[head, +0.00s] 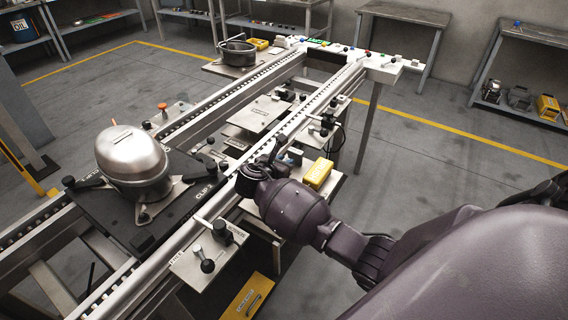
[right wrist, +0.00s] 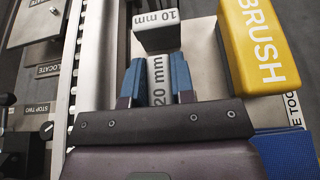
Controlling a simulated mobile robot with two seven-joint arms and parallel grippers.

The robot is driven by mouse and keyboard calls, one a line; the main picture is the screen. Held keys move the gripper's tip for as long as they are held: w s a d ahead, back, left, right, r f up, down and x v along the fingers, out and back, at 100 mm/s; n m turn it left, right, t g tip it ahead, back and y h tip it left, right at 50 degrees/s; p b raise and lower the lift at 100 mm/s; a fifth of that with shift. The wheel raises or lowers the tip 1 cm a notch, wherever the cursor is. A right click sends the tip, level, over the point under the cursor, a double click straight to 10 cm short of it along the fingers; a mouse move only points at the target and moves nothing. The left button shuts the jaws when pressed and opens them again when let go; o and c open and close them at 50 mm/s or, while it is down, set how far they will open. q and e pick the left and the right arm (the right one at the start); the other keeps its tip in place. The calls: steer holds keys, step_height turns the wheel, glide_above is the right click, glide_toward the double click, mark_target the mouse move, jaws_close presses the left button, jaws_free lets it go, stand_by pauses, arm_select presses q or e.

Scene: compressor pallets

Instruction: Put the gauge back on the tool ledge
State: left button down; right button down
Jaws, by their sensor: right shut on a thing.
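My right gripper (right wrist: 155,80) is shut on a grey gauge block marked 20 mm (right wrist: 158,92), with one blue finger pad on each side. In the head view the right gripper (head: 271,157) is low beside the near rail, and its wrist hides much of the block. The metal tool ledge (right wrist: 205,58) lies below the gripper; whether the block touches it I cannot tell. A dark-ended block marked 10 mm (right wrist: 157,32) stands just beyond the held one. My left gripper is not in view.
A yellow BRUSH box (right wrist: 262,45) sits on the ledge to the right, also in the head view (head: 318,173). A blue item (right wrist: 285,155) lies at the ledge's lower right. The rail (right wrist: 78,70) runs along the left. A silver compressor (head: 132,160) rests on the dark pallet (head: 175,215).

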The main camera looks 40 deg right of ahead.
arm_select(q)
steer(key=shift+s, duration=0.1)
arm_select(e)
steer(key=c, duration=1)
jaws_free()
steer(key=shift+f, duration=0.1)
steer(key=shift+o, duration=0.2)
steer(key=shift+a+r, duration=0.25)
steer(key=shift+r, duration=0.1)
steer(key=p+v, duration=0.2)
steer(key=v, duration=0.8)
steer(key=shift+s+r, duration=0.1)
steer(key=shift+s, duration=0.05)
steer(key=shift+s+a+r, duration=0.15)
steer(key=shift+s+a, duration=0.05)
steer(key=shift+a, duration=0.25)
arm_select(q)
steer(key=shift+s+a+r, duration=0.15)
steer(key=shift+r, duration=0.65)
arm_select(e)
steer(key=shift+a, duration=0.15)
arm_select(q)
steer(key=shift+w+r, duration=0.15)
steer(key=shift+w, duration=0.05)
arm_select(e)
steer(key=shift+s, duration=0.1)
